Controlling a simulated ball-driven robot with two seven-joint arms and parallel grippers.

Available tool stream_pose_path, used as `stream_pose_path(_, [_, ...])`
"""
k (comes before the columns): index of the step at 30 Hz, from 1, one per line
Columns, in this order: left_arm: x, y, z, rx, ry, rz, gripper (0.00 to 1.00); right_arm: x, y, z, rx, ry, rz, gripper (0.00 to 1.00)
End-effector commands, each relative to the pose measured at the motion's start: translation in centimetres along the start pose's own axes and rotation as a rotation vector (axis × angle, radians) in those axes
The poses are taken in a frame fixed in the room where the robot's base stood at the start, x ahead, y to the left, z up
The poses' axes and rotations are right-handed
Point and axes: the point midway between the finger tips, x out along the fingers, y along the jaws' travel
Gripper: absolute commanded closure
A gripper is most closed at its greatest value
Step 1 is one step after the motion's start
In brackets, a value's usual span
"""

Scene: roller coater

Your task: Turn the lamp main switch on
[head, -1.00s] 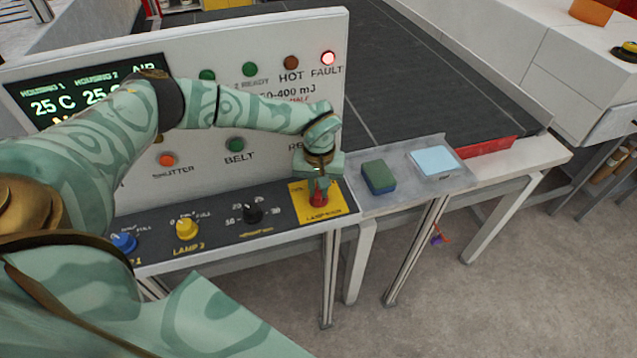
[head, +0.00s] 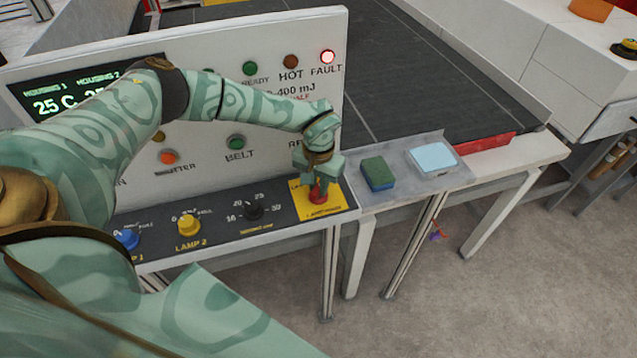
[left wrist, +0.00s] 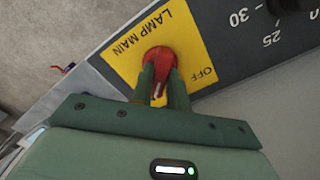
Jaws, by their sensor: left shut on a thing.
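The lamp main switch is a red knob (head: 317,197) on a yellow plate (head: 336,203) at the right end of the dark control panel. In the left wrist view the red knob (left wrist: 158,58) sits on the yellow plate (left wrist: 120,62), which reads LAMP MAIN and OFF. My left gripper (head: 319,183) comes down on the knob from above. Its two green fingers (left wrist: 163,85) are shut on the knob, one on each side, and hide part of it. My right gripper is not in either view.
A yellow LAMP 2 knob (head: 188,225), a blue knob (head: 127,239) and a black dial (head: 252,210) line the panel to the left. A green-and-blue block (head: 378,173) and a light blue pad (head: 433,158) lie on the grey tray at right. The red FAULT light (head: 328,57) glows.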

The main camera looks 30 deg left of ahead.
Motion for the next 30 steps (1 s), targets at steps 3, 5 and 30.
stream_pose_path(3, [-0.2,0.0,-0.2,0.002,0.006,0.001,1.00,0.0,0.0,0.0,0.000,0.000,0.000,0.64])
stream_pose_path(5, [-0.2,0.0,-0.2,0.002,0.007,0.001,1.00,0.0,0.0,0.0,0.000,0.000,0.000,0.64])
stream_pose_path(30, [-9.3,0.0,-0.2,0.001,0.008,0.002,0.62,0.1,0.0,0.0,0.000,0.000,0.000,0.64])
